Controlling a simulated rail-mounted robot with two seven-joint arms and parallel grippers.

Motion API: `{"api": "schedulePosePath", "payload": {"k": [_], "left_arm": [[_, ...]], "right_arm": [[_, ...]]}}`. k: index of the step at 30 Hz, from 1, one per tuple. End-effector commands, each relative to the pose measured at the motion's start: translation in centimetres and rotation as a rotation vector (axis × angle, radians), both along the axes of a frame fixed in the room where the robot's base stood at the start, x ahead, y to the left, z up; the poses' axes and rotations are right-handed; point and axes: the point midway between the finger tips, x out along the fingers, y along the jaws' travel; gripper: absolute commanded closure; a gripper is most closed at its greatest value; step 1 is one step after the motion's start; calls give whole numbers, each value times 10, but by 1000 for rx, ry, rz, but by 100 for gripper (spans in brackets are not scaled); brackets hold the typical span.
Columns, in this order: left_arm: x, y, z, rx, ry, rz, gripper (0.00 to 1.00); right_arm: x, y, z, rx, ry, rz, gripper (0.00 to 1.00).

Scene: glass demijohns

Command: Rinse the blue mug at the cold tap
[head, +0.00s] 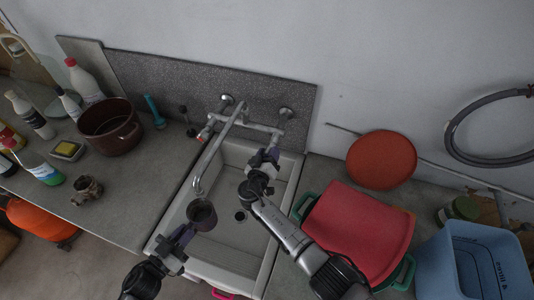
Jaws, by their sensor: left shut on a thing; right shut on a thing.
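The mug (202,214) looks dark, its blue hard to make out in this light. It is over the left part of the white sink (237,255), just below the spout end (197,187) of the wall tap. My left gripper (186,235) is shut on the mug from the near left side. My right gripper (268,157) is shut at the right-hand handle of the tap (276,138); the gripper hides much of that handle. The left-hand tap handle (203,134) has a red mark. I cannot make out a water stream.
A brown pot (110,125), several bottles and a sponge dish (68,150) stand on the left counter. On the right are a red box-like container (355,230), an orange-red disc (382,160) and a blue tub (475,262). My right arm crosses the sink's right edge.

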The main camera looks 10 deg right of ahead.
Motion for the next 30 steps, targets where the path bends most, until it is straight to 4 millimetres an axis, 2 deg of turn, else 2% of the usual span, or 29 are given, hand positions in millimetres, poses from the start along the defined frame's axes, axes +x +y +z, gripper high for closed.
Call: {"api": "schedulePosePath", "payload": {"k": [9,10,17,26,30], "left_arm": [[0,0,1,-1,-1,0,100],[0,0,1,-1,-1,0,100],[0,0,1,-1,-1,0,100],[0,0,1,-1,-1,0,100],[0,0,1,-1,-1,0,100]], "right_arm": [[0,1,1,-10,3,0,80],[0,1,1,-10,3,0,53],[0,0,1,-9,3,1,31],[-2,1,0,-8,4,0,30],[-12,7,-1,-7,3,1,30]]}}
